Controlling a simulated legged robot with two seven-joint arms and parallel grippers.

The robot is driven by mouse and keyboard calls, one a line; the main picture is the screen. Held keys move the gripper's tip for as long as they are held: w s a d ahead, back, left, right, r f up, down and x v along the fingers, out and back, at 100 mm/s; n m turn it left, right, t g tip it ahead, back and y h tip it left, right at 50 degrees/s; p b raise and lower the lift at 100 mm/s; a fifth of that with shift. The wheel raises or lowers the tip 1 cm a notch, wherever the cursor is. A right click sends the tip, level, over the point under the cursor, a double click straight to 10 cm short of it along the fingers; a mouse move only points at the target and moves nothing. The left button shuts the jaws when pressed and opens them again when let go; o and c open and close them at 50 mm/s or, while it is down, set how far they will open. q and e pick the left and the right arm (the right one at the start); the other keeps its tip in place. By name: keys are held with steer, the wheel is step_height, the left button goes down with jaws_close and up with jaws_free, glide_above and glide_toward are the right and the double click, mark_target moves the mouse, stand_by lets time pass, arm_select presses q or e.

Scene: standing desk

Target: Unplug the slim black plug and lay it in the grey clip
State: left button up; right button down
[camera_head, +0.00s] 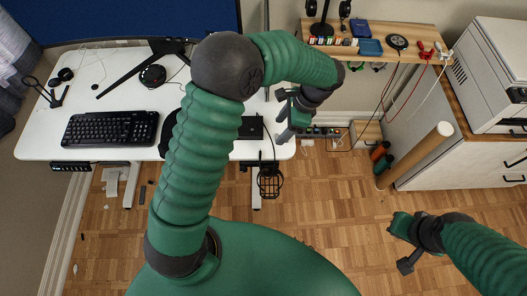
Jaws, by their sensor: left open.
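My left gripper (281,115) is open, its fingers apart beside the right end of the white desk. Nothing shows between them. My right gripper (400,246) is over the wooden floor at the lower right, its fingers apart and empty. A power strip (320,131) with several small plugs or sockets lies below the wooden shelf, right of my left gripper. I cannot tell the slim black plug from the others at this size. Small clip-like pieces (378,67) hang under the shelf's front edge. I cannot tell which is the grey clip.
The white desk (110,75) holds a keyboard (110,129) and a monitor. The wooden shelf (440,37) carries a blue box (370,47), a black disc and red and white cable ends. Cables hang below it. A cardboard tube (415,155) leans by the white cabinet (430,140).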

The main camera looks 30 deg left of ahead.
arm_select(q)
step_height(320, 180, down, 4)
steer(key=s, duration=0.1)
glide_above(261, 153)
steer(key=w+d, duration=0.1)
step_height(261, 153, down, 7)
steer(key=shift+d+f+b, duration=0.15)
steer(key=shift+b, duration=0.15)
steer(key=x, duration=0.2)
steer(key=shift+s+d+f, duration=0.1)
steer(key=shift+f, duration=0.2)
steer(key=shift+s+d+f, duration=0.1)
steer(key=shift+f, duration=0.3)
steer(key=shift+d+f, duration=0.1)
steer(key=shift+f, duration=0.05)
steer(key=shift+a, duration=0.4)
steer(key=c, duration=0.5)
steer(key=shift+a+f, duration=0.1)
steer(key=c, duration=0.5)
steer(key=shift+c, duration=1.1)
steer(key=shift+d, duration=0.3)
jaws_close()
arm_select(e)
steer(key=shift+s+d+f, duration=0.1)
steer(key=shift+d+f, duration=0.05)
steer(key=shift+d, duration=0.3)
steer(key=shift+s+d+f, duration=0.1)
steer(key=shift+d+f, duration=0.05)
steer(key=shift+d, duration=0.25)
